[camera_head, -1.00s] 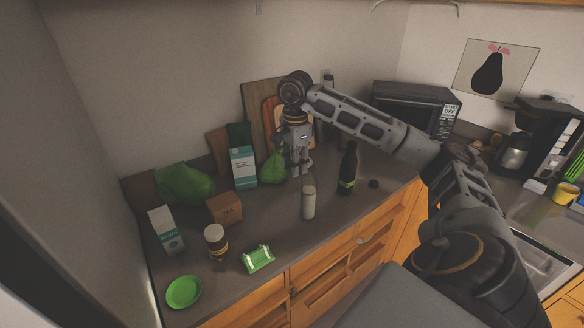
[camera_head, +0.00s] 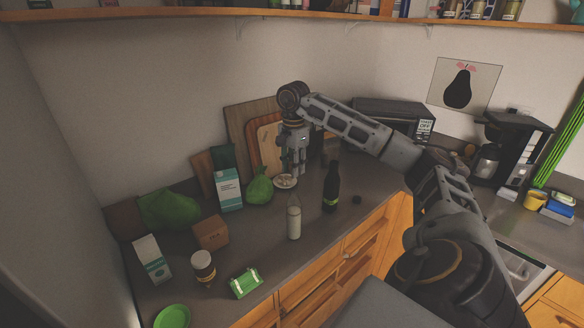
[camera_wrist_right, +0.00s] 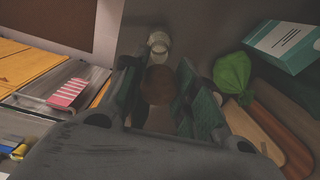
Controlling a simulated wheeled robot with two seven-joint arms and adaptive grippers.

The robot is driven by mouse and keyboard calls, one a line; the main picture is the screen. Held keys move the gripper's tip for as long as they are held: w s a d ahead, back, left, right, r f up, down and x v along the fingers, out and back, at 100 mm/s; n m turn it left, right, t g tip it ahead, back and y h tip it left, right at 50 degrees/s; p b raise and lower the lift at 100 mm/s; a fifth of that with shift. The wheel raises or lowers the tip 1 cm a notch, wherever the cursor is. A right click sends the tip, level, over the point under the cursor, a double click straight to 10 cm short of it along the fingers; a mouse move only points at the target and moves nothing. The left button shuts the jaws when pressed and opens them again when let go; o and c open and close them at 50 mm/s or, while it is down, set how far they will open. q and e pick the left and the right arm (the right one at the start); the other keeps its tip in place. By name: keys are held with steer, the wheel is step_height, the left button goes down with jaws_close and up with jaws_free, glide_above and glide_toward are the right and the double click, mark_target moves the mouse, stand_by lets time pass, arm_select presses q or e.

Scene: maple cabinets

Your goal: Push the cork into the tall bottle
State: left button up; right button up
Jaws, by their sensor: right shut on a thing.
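My right gripper (camera_head: 297,168) points down above the counter, just behind and above a clear bottle with pale contents (camera_head: 294,218). In the right wrist view the gripper (camera_wrist_right: 160,92) is shut on a brown, round-ended cork (camera_wrist_right: 158,84). In the head view the cork is too small to make out. The clear bottle stands upright, and its top also shows beyond the cork in the wrist view (camera_wrist_right: 158,42). Cork and bottle look apart. A dark bottle (camera_head: 331,188) stands upright to its right. My left gripper is not in view.
A small plate (camera_head: 285,182) lies behind the clear bottle. A small dark object (camera_head: 357,199) lies right of the dark bottle. A green bag (camera_head: 259,187), a carton (camera_head: 228,190) and cutting boards (camera_head: 268,145) stand behind left. The counter's front edge is close before the bottles.

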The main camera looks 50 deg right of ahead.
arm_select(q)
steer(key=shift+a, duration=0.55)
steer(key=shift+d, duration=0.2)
arm_select(e)
steer(key=shift+f, duration=0.2)
steer(key=shift+f+b, duration=2.05)
steer(key=shift+f, duration=1.3)
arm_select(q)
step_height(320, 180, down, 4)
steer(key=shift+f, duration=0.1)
